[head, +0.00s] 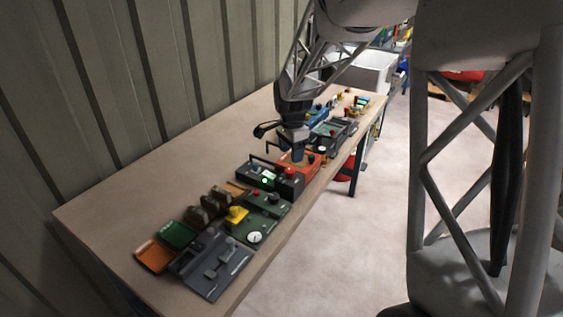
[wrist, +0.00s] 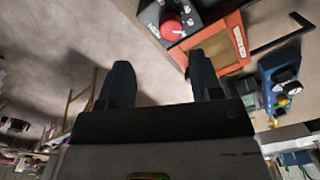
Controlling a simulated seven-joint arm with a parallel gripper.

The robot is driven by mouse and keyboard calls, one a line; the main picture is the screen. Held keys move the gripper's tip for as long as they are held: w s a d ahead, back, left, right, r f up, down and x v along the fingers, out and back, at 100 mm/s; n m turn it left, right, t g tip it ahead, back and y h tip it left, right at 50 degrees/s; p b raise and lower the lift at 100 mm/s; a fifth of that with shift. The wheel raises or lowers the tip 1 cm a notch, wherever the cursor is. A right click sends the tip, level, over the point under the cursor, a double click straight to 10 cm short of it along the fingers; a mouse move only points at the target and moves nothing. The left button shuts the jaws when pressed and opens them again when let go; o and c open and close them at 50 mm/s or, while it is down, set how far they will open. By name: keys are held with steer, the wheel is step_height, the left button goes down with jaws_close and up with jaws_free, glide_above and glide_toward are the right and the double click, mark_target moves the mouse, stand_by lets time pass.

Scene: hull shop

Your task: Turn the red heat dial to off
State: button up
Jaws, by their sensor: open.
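The red heat dial (head: 289,171) is a round knob on a dark control box (head: 291,185) near the table's front edge. In the wrist view the red dial (wrist: 172,30) is at the top, on the dark box (wrist: 196,14), with small white markings beside it. I cannot read its setting. My gripper (head: 298,155) points down over the orange panel just beyond the dial. In the wrist view my gripper (wrist: 160,60) has its two dark fingers apart with nothing between them. The dial lies beyond the fingertips, apart from them.
An orange panel (wrist: 221,48) adjoins the dark box, with a black bar handle nearby. A box with a green light (head: 265,180) stands left of the dial. Green and grey panels (head: 211,264) fill the near end. The table's (head: 120,195) wall side is clear.

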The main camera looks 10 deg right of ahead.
mark_target(290, 170)
steer(key=shift+w+d+f+m, duration=0.1)
steer(key=shift+w+f+m, duration=0.2)
steer(key=shift+w+f, duration=0.5)
steer(key=shift+f, duration=3.85)
steer(key=c, duration=0.9)
